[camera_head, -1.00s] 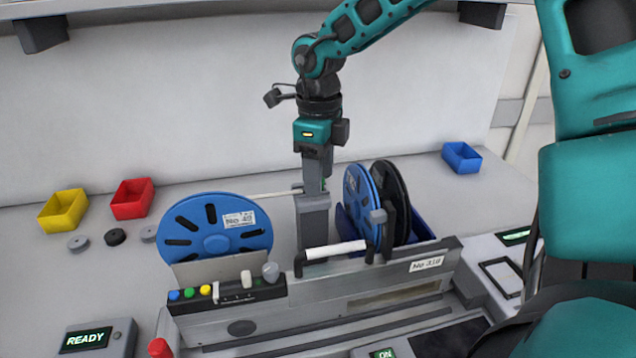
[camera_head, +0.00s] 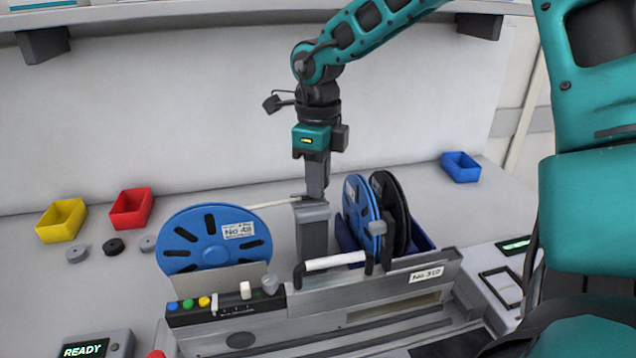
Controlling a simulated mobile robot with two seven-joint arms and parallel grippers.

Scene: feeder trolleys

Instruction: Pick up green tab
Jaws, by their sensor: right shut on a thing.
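My right gripper (camera_head: 314,194) points straight down at the top of the grey upright post (camera_head: 312,226) on the feeder. Its fingers are shut, and the green tab between them is hidden from this side. A pale strip (camera_head: 275,204) runs from the left blue reel, marked No 48 (camera_head: 212,242), towards the post just beside the fingertips. My left gripper is not in view.
Another blue reel (camera_head: 357,212) and a black reel (camera_head: 393,208) stand close to the right of the post. A white-gripped handle (camera_head: 335,262) is in front. Yellow (camera_head: 62,219), red (camera_head: 131,208) and blue (camera_head: 461,167) bins stand behind on the table.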

